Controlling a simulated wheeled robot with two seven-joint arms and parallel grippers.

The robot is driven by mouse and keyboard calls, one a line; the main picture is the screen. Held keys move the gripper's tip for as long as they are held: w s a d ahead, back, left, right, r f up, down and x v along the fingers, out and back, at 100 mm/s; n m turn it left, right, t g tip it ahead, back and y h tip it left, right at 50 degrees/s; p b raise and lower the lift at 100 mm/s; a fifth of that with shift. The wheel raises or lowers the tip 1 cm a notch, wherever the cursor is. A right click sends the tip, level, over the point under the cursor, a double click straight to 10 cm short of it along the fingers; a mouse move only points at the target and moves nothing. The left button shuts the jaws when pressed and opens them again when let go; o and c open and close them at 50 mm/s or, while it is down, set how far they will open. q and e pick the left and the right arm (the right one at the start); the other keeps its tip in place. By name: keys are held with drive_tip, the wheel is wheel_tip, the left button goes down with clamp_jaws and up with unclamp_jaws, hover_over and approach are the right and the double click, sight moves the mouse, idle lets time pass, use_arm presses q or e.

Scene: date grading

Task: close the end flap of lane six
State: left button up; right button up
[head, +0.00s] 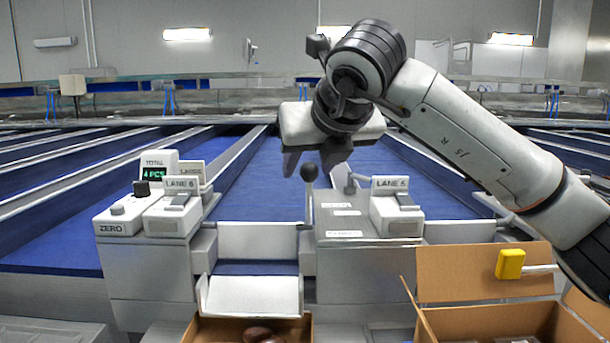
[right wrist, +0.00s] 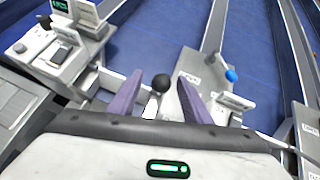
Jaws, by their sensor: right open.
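My right gripper (head: 311,164) is open and points down at a lever with a black ball knob (head: 309,174). In the right wrist view the knob (right wrist: 160,77) shows between the two spread fingers, with no grip on it. I cannot tell how far the fingertips are above it. The lever stands upright beside a grey box at the end of a blue lane. A white end flap (head: 252,296) left of the lever is tilted outward and down, above a carton. Signs reading what looks like LANE 6 stand left (head: 181,184) and right (head: 390,183). My left gripper is not in view.
A scale with a green display (head: 154,172) and a ZERO box (head: 110,228) stand left. A carton with dark dates (head: 264,332) sits under the flap. An open cardboard box (head: 480,322) is at lower right, with a yellow block (head: 510,264) at its raised flap.

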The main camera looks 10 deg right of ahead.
drive_tip(key=v, duration=0.4)
drive_tip(key=shift+s+r, duration=0.4)
drive_tip(key=shift+s, duration=0.1)
